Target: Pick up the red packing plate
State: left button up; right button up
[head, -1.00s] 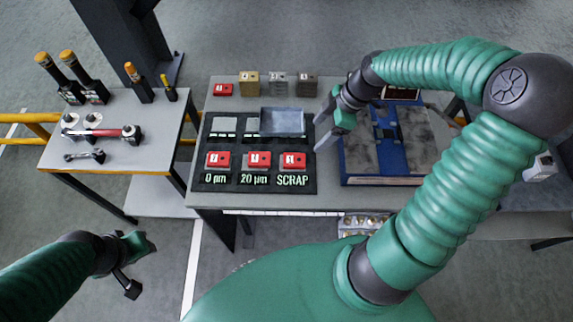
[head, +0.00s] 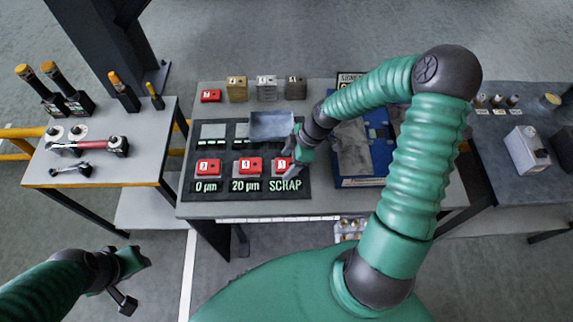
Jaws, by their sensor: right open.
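Several red blocks with white labels are in view, and I cannot tell which one is the red packing plate. One red block (head: 210,96) lies at the back left of the table. Two red blocks, at the left (head: 208,167) and the middle (head: 248,166), sit in the front row of the black mat (head: 228,194). A third red block (head: 280,167) sits above the word SCRAP, partly hidden by my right gripper (head: 290,164). That gripper is open and at this block; contact cannot be told. My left gripper (head: 131,281) is open and empty at the lower left.
A grey metal tray (head: 271,125) stands on the mat behind the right gripper. Brass, grey and dark blocks (head: 267,89) stand at the back. A blue case (head: 362,182) is right of the mat. A side table (head: 107,185) holds tools at left.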

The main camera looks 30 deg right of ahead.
aim_at(282, 166)
grip_shut()
dwell(0.3)
jog(key=shift+r, duration=0.1)
jog(key=shift+r, duration=0.45)
jog(key=r, duration=0.2)
jog(key=shift+s+a+r, duration=0.15)
jog(key=shift+s+r, duration=0.15)
jog(key=shift+s, duration=0.05)
jog(key=s+a, duration=0.1)
jog(key=s, duration=0.1)
jog(key=s+a, duration=0.2)
jog(key=s, duration=0.1)
jog(key=s+a+r, duration=0.1)
jog(key=s+a, duration=0.1)
jog(key=s, duration=0.1)
jog(key=shift+s+a+p, duration=0.15)
jog(key=shift+p, duration=0.25)
jog(key=s+a+p, duration=0.1)
jog(key=p, duration=0.3)
jog(key=s+a+p, duration=0.1)
jog(key=s+p, duration=0.1)
jog(key=p, duration=0.3)
jog(key=s+a+p, duration=0.1)
jog(key=p, duration=0.4)
jog(key=shift+s+r, duration=0.2)
jog(key=shift+s, duration=0.05)
